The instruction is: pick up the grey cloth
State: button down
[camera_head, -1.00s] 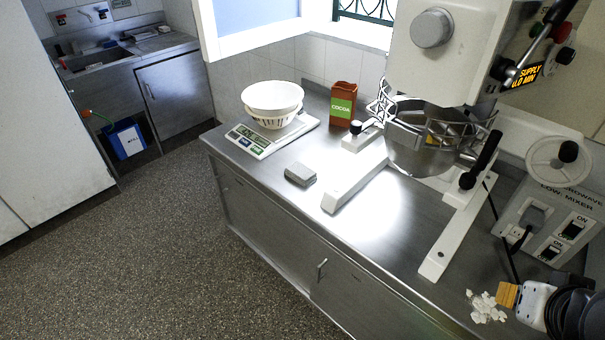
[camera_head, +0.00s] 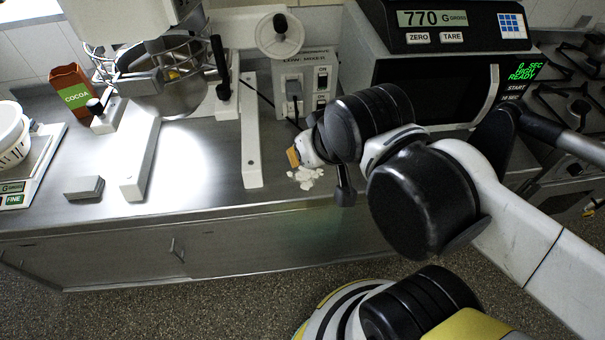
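A small grey, flat, block-shaped thing (camera_head: 84,187) lies on the steel counter near its front edge at the left. It is the only thing here that could be the grey cloth; I cannot make out any folds or fabric. My arm reaches in from the right. The white end part of my arm, where my gripper (camera_head: 297,155) seems to be, is over the counter near the middle, well right of the grey thing and apart from it. An orange-brown piece shows at its tip. The fingers are too small and partly hidden to tell whether they are open.
A stand mixer (camera_head: 165,85) has white legs reaching forward, one between the grey thing and my gripper. A cocoa box (camera_head: 74,93) and a scale (camera_head: 38,165) with a white bowl (camera_head: 10,135) stand left. White flakes (camera_head: 305,178) lie below my gripper. A microwave (camera_head: 440,80) stands behind my arm.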

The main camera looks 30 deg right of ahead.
aim_at(88, 187)
jog(key=i+j, duration=0.1)
jog(key=j, duration=0.3)
jog(key=i+j, duration=0.1)
jog(key=j, duration=0.3)
jog(key=i+j, duration=0.1)
jog(key=j, duration=0.3)
jog(key=i+j, duration=0.1)
jog(key=j, duration=0.35)
jog(key=i+j, duration=0.1)
jog(key=j, duration=0.3)
jog(key=i, duration=0.5)
jog(key=u, duration=0.05)
